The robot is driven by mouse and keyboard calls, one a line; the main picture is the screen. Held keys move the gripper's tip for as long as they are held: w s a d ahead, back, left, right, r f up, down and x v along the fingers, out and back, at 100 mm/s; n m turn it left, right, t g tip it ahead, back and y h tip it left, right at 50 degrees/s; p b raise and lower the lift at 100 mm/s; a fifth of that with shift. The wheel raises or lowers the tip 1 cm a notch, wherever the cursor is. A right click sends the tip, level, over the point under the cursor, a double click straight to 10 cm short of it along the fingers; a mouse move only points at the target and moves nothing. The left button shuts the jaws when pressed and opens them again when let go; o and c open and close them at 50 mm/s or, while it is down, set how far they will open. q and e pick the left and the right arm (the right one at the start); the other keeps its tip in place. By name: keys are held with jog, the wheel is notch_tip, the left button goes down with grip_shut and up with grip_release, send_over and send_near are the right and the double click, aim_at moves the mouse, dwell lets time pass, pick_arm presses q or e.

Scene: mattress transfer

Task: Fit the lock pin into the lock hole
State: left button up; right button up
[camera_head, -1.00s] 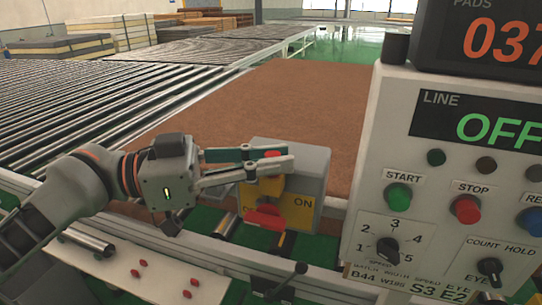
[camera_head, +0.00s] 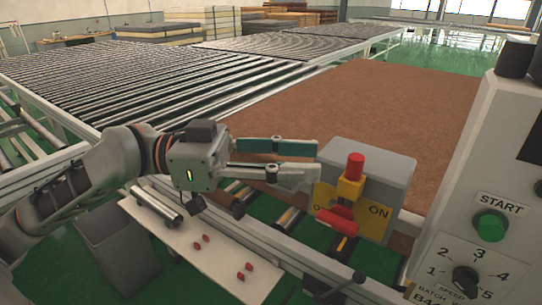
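The lock pin, seen as a red cylinder (camera_head: 355,166), stands upright at the yellow block (camera_head: 349,188) on the grey switch box (camera_head: 385,168). The lock hole is hidden, so I cannot tell how deep the pin sits. A red switch handle (camera_head: 338,221) lies tilted below the block, on the yellow plate (camera_head: 376,214) marked ON. My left gripper (camera_head: 317,159) is open and empty. Its two fingers point right, with their tips to the left of the pin and a visible gap between them. My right gripper is not in view.
The control panel (camera_head: 480,190) stands close on the right. A brown mattress (camera_head: 370,100) lies behind the box, with the roller conveyor (camera_head: 150,80) to its left. A white shelf (camera_head: 215,255) with several red pieces and a metal cylinder (camera_head: 157,205) lies below my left arm.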

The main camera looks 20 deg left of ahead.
pick_arm(q)
jog(key=shift+v, duration=2.05)
notch_tip(320, 180, down, 17)
jog(key=w+d+t+y, duration=0.1)
jog(key=w+t+y, duration=0.2)
jog(key=y, duration=0.1)
jog(key=w+a+f+n+t+y, duration=0.1)
jog(key=a+f+n+y, duration=0.15)
jog(key=f, duration=0.45)
jog(key=a+f+n+t+y, duration=0.1)
jog(key=a+f+t+y, duration=0.2)
jog(key=f, duration=0.4)
jog(key=s+a+f+n+g+y, duration=0.2)
jog(key=s+a+f+y, duration=0.4)
jog(key=a, duration=0.4)
jog(key=s+a+f+n+g+y, duration=0.25)
jog(key=s+a+f+y, duration=0.4)
jog(key=a, duration=0.35)
jog(key=w+d+f+n+t+h, duration=0.1)
jog(key=d+f+n+t+h, duration=0.2)
jog(key=d+f+h, duration=0.4)
jog(key=d+f+t, duration=0.1)
jog(key=d+f, duration=0.5)
jog(key=d, duration=0.3)
jog(key=shift+w+d+f, duration=0.15)
jog(key=shift+w+f, duration=0.15)
jog(key=shift+f, duration=0.05)
